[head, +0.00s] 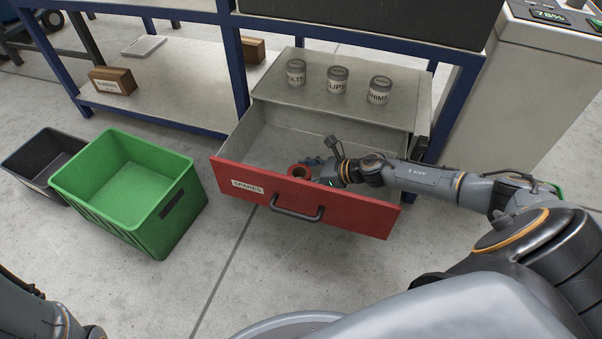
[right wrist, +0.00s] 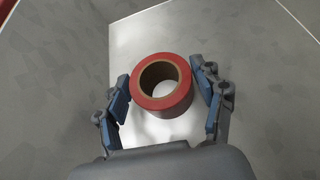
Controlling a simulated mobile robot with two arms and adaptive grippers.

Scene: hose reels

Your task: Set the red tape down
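The red tape (head: 299,171) is a roll with a brown core, inside the open red-fronted drawer (head: 352,210), close behind its front panel. My right gripper (head: 314,168) reaches into the drawer from the right. My left gripper is not in view; only part of the left arm shows at lower left.
Three labelled cans (head: 337,80) stand on the grey panel over the drawer's rear. A green crate (head: 178,222) and a black crate (head: 22,158) stand on the floor at left. A blue-framed bench (head: 236,62) is behind. Drawer floor left of the tape is clear.

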